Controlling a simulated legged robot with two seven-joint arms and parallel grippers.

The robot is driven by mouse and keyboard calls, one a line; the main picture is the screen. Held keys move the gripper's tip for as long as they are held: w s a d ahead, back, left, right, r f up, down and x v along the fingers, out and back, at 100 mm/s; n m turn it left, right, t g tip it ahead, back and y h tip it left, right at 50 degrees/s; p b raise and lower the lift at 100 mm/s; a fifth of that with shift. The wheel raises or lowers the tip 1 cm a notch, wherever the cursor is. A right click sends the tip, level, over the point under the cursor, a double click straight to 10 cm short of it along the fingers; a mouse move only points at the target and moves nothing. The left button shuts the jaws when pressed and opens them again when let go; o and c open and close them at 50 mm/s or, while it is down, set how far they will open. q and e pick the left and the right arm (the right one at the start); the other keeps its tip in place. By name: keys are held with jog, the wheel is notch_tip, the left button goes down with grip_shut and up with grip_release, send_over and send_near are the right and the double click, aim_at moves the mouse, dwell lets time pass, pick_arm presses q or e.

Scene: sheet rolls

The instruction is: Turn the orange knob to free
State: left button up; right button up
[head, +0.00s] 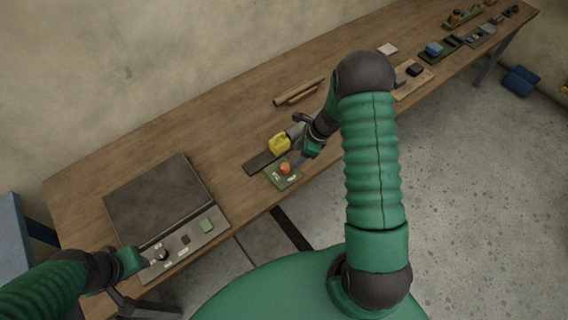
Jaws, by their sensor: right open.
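The orange knob (285,168) sits on a small green panel (284,181) with pale labels near the front edge of the workbench. My right gripper (301,158) is open, just right of the knob, with its fingers pointing toward it. I cannot tell whether a finger touches the knob. The labels are too small to read. My left arm comes in at the lower left, and its gripper (144,262) is by the front of the dark plate unit. Whether its fingers are open or shut does not show.
A yellow block-like item (279,144) stands right behind the panel on a dark strip (259,163). A dark plate unit (158,205) with knobs and a green button lies left. Rolls (298,91) lie farther back. The wooden bench (225,110) is clear at its back left.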

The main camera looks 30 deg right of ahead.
aim_at(286, 166)
jog(key=x, duration=0.3)
jog(key=d+x, duration=0.1)
jog(key=x, duration=0.6)
jog(key=shift+w+d+f+p, duration=0.15)
jog(key=shift+w+f+p, duration=0.1)
jog(key=shift+w+p, duration=0.1)
jog(key=shift+f, duration=0.25)
jog(key=shift+a, duration=0.5)
jog(key=shift+w, duration=0.1)
jog(key=shift+c, duration=2)
grip_shut()
pick_arm(q)
jog(key=shift+w+d+r, duration=0.2)
jog(key=shift+w+d, duration=0.1)
jog(key=shift+w, duration=0.3)
pick_arm(e)
jog(key=shift+f, duration=0.1)
